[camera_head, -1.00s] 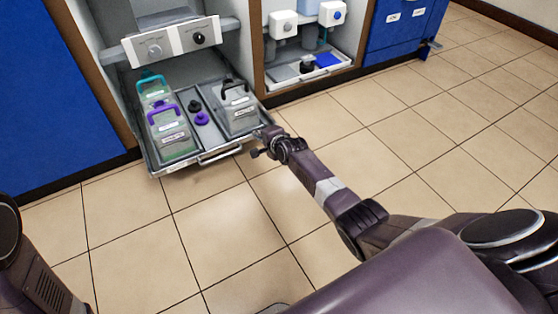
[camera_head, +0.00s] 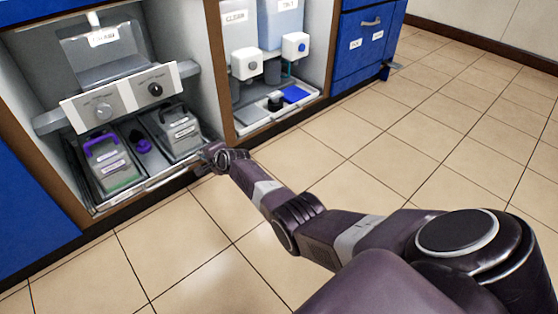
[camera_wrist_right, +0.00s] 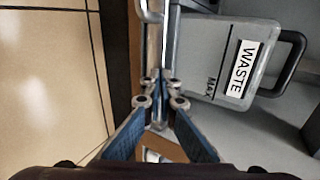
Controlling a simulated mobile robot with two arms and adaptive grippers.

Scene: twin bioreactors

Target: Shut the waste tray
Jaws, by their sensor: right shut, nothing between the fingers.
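The waste tray (camera_head: 148,186) is a grey metal drawer low in the left cabinet bay. It sits mostly inside the bay, with its front edge near the cabinet's front. It holds a container with a purple handle (camera_head: 112,168), a dark-handled container (camera_head: 180,132) and a purple cap (camera_head: 143,146). My right gripper (camera_head: 204,158) is at the tray's front right end. In the wrist view, the shut, empty fingertips (camera_wrist_right: 160,88) are at the tray's front rim (camera_wrist_right: 165,45), seemingly touching it. A container labelled WASTE (camera_wrist_right: 225,60) stands just behind the rim. My left gripper is not in view.
A panel with two knobs (camera_head: 130,95) hangs above the tray. A wooden divider (camera_head: 213,60) separates the right bay, which has its own shallow tray (camera_head: 250,122). Blue drawers (camera_head: 365,45) stand farther right. The tiled floor (camera_head: 200,235) in front is clear.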

